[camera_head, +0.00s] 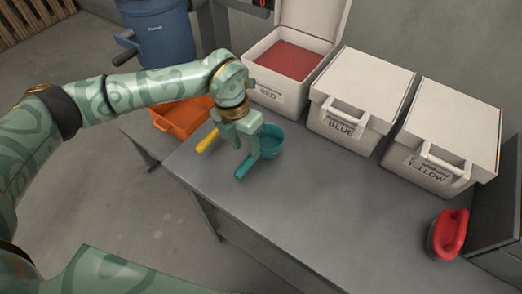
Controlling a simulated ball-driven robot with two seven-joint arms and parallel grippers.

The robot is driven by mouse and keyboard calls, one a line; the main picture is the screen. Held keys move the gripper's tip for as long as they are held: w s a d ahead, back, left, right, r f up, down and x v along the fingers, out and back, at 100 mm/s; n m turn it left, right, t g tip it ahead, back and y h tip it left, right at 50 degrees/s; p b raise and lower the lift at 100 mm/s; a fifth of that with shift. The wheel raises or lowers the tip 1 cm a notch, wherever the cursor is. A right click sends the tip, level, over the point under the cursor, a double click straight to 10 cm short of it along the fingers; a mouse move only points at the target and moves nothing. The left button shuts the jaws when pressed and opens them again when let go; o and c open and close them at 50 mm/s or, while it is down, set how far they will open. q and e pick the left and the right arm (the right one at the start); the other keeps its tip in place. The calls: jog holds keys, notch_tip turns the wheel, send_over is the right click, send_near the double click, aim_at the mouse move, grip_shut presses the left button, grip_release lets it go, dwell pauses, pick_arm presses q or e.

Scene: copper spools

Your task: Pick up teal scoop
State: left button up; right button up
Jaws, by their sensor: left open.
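The teal scoop (270,145) lies on the grey table near its left end, its round bowl to the right of my left gripper. Its teal handle (247,166) points toward the table's front edge. My left gripper (243,146) is pale green and open, reaching down from above right at the scoop, and it hides part of the scoop between bowl and handle. I cannot tell whether the fingers touch the handle. My right gripper is not in view.
A yellow handle (207,141) shows just left of the gripper. An orange bin (180,118) stands beyond the table's left end. An open RED box (285,62) and closed BLUE (345,125) and YELLOW (425,165) boxes line the back. A red-handled object (449,233) sits at right. The table's middle is clear.

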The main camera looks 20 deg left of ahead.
aim_at(250, 157)
pick_arm(q)
jog(key=f+b, duration=0.1)
jog(key=f, duration=0.2)
jog(key=d+f+b, duration=0.1)
jog(key=f, duration=0.1)
jog(key=shift+s+d+f, duration=0.15)
jog(key=shift+d+f, duration=0.05)
jog(key=shift+f, duration=0.2)
jog(key=shift+r, duration=0.15)
grip_shut()
